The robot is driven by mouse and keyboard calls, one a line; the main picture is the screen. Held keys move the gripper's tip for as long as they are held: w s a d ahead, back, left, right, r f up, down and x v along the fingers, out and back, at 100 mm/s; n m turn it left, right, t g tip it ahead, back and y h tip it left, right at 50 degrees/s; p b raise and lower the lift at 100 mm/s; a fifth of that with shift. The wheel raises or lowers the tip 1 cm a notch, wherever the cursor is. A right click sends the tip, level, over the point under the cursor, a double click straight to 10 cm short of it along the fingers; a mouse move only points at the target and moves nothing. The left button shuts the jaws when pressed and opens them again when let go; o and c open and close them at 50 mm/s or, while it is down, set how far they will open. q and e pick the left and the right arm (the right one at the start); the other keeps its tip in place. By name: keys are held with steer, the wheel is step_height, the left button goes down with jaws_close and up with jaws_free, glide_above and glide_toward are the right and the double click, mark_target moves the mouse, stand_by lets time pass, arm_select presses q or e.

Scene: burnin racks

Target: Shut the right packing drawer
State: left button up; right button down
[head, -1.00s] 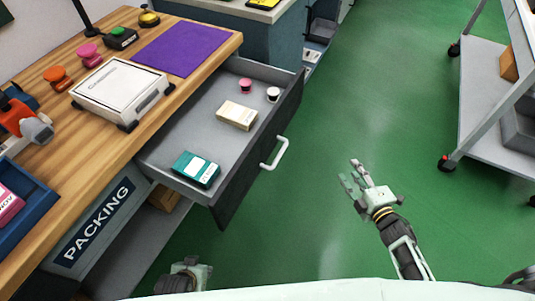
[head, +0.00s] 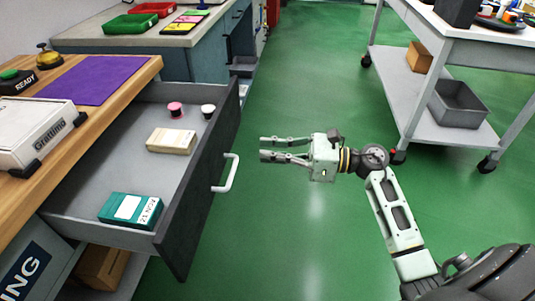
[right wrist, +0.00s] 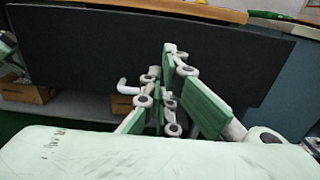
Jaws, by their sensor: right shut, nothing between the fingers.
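The right packing drawer (head: 75,191) is pulled out from the wooden packing bench. Its dark front (head: 203,185) carries a white bar handle (head: 229,174). Inside lie a teal box (head: 130,209), a cream box (head: 171,141) and two small spools, one pink (head: 175,109) and one white-topped (head: 208,110). My right gripper (head: 263,149) is shut and empty, apart from the drawer, to the right of its handle and pointing at the front. In the right wrist view the dark drawer front (right wrist: 90,55) fills the background behind the fingers (right wrist: 168,75).
The wooden bench (head: 130,72) holds a purple mat (head: 100,78), a white case (head: 35,130) and a bell (head: 48,57). A white wheeled cart (head: 425,90) stands at the right. Green floor is clear between the drawer and the cart.

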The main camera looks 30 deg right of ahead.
mark_target(215, 148)
steer(key=x, duration=0.9)
steer(key=shift+w+a, duration=0.25)
steer(key=shift+a, duration=0.05)
steer(key=shift+w+a, duration=0.3)
steer(key=shift+a, duration=0.1)
arm_select(q)
steer(key=shift+w+d+r+t, duration=0.15)
steer(key=shift+w+r+t, duration=0.1)
steer(key=shift+w, duration=0.15)
steer(key=shift+w+d+r+t, duration=0.15)
steer(key=shift+w+r, duration=0.05)
steer(key=shift+w, duration=0.2)
